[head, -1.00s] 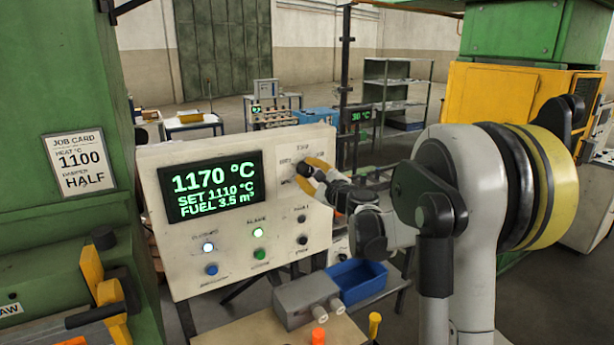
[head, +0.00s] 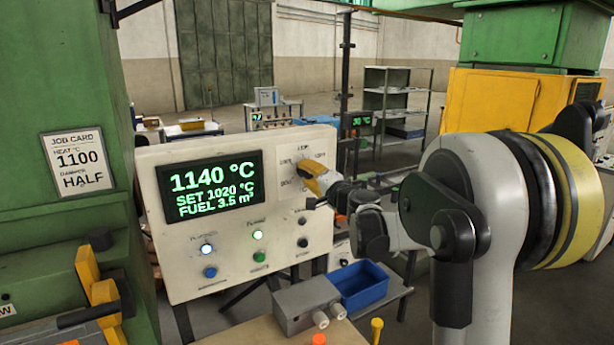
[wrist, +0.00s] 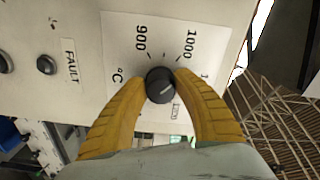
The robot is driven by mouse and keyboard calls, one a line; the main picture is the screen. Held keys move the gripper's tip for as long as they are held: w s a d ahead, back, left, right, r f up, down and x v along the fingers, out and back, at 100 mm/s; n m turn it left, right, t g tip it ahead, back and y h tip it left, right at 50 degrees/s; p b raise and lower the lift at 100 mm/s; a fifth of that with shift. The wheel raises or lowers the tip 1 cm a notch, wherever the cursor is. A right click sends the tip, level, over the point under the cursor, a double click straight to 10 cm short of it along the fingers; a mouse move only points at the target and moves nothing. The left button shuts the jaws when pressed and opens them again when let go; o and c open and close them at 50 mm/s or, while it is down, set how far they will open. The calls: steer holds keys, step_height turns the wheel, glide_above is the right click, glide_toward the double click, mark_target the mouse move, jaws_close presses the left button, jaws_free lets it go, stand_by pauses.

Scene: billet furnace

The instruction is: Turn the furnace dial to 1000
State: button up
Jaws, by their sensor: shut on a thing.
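The furnace dial, a round black knob (wrist: 160,86), sits on a white scale plate (wrist: 120,30) with the marks 900 and 1000 readable in the wrist view. Its light pointer line lies tilted. My gripper (wrist: 160,88) is shut on the knob, with one yellow finger on each side. In the head view my gripper (head: 312,180) is at the panel's upper right and hides most of the dial. The display (head: 213,186) reads 1140 °C, SET 1020 °C and FUEL 3.5 m³.
The control panel (head: 285,235) carries lit lamps and several buttons below the dial. A job card (head: 78,163) at left reads heat 1100, damper HALF. A blue bin (head: 358,285) and a grey box (head: 302,302) stand below my arm.

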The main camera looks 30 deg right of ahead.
steer(key=shift+n, duration=1.1)
steer(key=o, duration=1.2)
steer(key=s, duration=1.2)
steer(key=shift+d, duration=0.25)
steer(key=shift+a+f, duration=0.1)
